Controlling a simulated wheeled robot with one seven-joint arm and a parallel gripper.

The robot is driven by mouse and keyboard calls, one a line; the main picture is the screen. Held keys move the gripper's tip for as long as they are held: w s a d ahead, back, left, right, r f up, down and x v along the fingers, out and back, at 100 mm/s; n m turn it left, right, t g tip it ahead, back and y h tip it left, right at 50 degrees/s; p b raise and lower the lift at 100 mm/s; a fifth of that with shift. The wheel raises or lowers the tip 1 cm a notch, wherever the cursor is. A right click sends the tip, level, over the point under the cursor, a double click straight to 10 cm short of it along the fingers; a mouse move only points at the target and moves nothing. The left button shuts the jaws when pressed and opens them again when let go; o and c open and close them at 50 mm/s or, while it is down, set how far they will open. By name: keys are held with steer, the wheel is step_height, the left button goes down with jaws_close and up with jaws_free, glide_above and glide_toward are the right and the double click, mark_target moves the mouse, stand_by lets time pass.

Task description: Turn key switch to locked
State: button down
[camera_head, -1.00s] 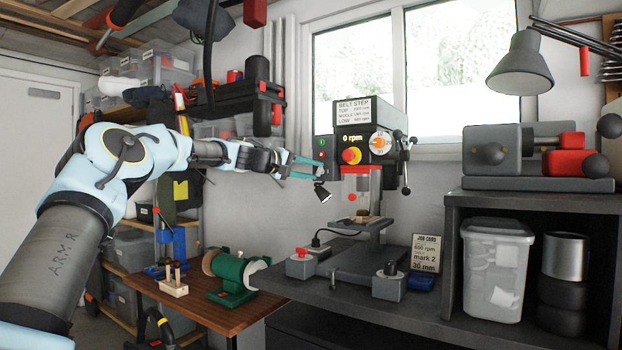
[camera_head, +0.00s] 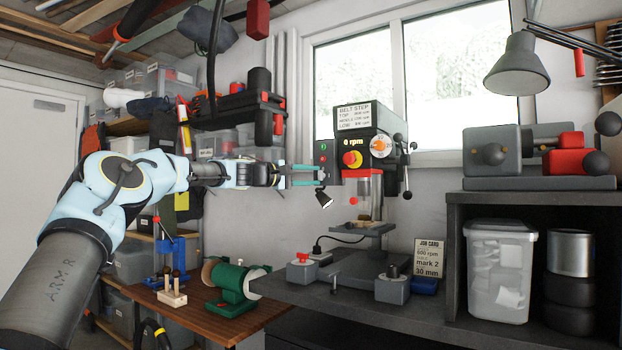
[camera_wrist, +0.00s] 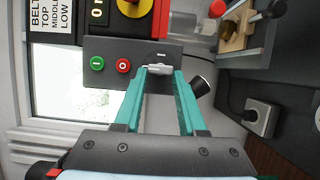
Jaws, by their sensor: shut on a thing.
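The drill press (camera_head: 362,155) stands on the dark bench and its display reads 0 rpm. Its grey control panel (camera_wrist: 108,47) carries a green button (camera_wrist: 97,63) and a red button (camera_wrist: 123,66). The pale key (camera_wrist: 158,70) of the key switch is at the panel's edge in the wrist view, between the teal fingertips. My gripper (camera_head: 322,176) reaches in from the left at the panel; it also shows in the wrist view (camera_wrist: 159,74), shut on the key. The panel marks near the key are too small to read, so I cannot tell its setting.
A job card (camera_head: 428,258) stands on the bench. A green grinder (camera_head: 232,285) is lower left.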

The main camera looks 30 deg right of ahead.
steer(key=shift+c, duration=2.4)
jaws_free()
steer(key=s+a+b, duration=0.1)
steer(key=a+b, duration=0.3)
steer(key=a, duration=0.6)
steer(key=shift+a, duration=0.4)
steer(key=shift+s, duration=0.1)
steer(key=shift+f, duration=0.15)
